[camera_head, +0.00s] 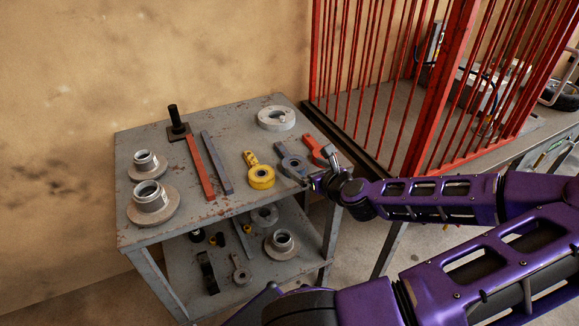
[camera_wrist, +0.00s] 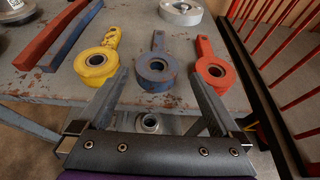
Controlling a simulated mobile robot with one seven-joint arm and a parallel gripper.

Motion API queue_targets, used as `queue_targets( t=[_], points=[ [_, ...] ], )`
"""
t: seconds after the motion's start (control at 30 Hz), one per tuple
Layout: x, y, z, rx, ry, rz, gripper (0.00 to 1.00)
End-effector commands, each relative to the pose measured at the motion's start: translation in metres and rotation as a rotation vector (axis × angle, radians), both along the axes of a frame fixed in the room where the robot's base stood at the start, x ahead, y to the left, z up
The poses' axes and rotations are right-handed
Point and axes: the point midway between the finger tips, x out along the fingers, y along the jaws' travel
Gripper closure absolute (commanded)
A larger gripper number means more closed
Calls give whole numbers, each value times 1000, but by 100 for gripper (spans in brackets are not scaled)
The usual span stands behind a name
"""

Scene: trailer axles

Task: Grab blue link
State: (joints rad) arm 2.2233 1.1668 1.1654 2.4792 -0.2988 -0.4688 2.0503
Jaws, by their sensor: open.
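The blue link (camera_wrist: 156,72) lies flat on the grey metal table, its ring toward me and its shank pointing away; it also shows in the head view (camera_head: 293,162). In the wrist view my gripper (camera_wrist: 160,82) is open, with one finger on each side of the blue link's ring. The gap between the fingers is empty. In the head view my gripper (camera_head: 318,176) is at the table's right front edge, beside the blue link, and partly hides that area.
A yellow link (camera_wrist: 97,64) lies left of the blue one and a red link (camera_wrist: 214,71) right of it, both close to my fingers. Red and blue-grey bars (camera_head: 217,162), a pale ring (camera_head: 276,118) and flanged hubs (camera_head: 152,203) share the table (camera_head: 236,206). A red cage (camera_head: 437,110) stands at right.

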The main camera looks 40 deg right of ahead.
Motion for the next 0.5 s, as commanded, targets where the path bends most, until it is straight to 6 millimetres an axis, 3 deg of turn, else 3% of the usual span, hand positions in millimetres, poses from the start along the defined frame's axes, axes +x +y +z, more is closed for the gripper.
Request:
queue_targets(
  t=[0.2, 0.5],
  points=[
    [30, -9, -14, -2, 2, 3, 0],
    [46, -13, -21, -1, 1, 2, 0]
  ],
)
